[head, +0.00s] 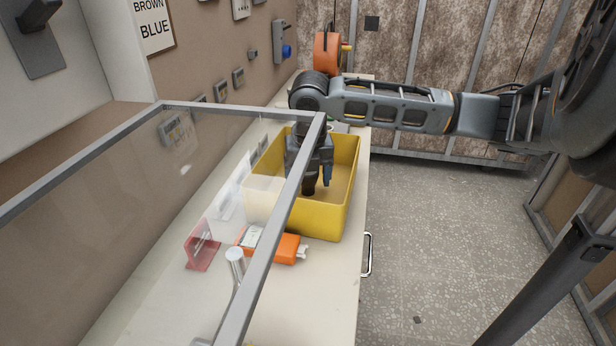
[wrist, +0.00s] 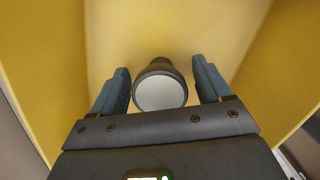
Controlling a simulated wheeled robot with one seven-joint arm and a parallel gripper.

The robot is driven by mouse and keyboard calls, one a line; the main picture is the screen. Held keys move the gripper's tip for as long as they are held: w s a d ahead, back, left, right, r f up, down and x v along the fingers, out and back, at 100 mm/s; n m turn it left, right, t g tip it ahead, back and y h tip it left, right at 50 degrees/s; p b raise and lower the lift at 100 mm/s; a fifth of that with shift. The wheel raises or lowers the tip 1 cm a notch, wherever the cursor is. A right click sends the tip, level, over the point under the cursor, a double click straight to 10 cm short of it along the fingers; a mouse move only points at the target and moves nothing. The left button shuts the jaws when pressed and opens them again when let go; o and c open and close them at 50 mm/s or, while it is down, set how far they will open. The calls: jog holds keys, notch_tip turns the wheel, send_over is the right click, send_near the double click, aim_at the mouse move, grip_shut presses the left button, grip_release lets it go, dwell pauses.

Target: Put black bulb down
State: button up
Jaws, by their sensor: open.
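The black bulb (wrist: 160,88) is between the two fingers of my gripper (wrist: 163,86) in the wrist view, its pale round face toward the camera. A gap shows on each side of it, so the fingers are open around it. In the head view my gripper (head: 318,175) points down inside the yellow bin (head: 322,218), with the dark bulb (head: 309,181) at its fingers. The bin walls surround the gripper in the wrist view. Whether the bulb touches the bin floor is hard to tell.
The bin stands on a pale counter (head: 325,300). An orange device (head: 284,248) and a red holder (head: 201,247) are in front of it. A glass panel with a grey frame (head: 270,240) crosses the near left. An orange object (head: 327,52) stands behind the bin.

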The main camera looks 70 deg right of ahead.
aim_at(309, 175)
notch_tip(309, 175, up, 12)
jog(key=a, duration=0.1)
jog(key=shift+s+a, duration=0.35)
jog(key=shift+r, duration=0.1)
jog(key=shift+c, duration=0.3)
dwell(1.7)
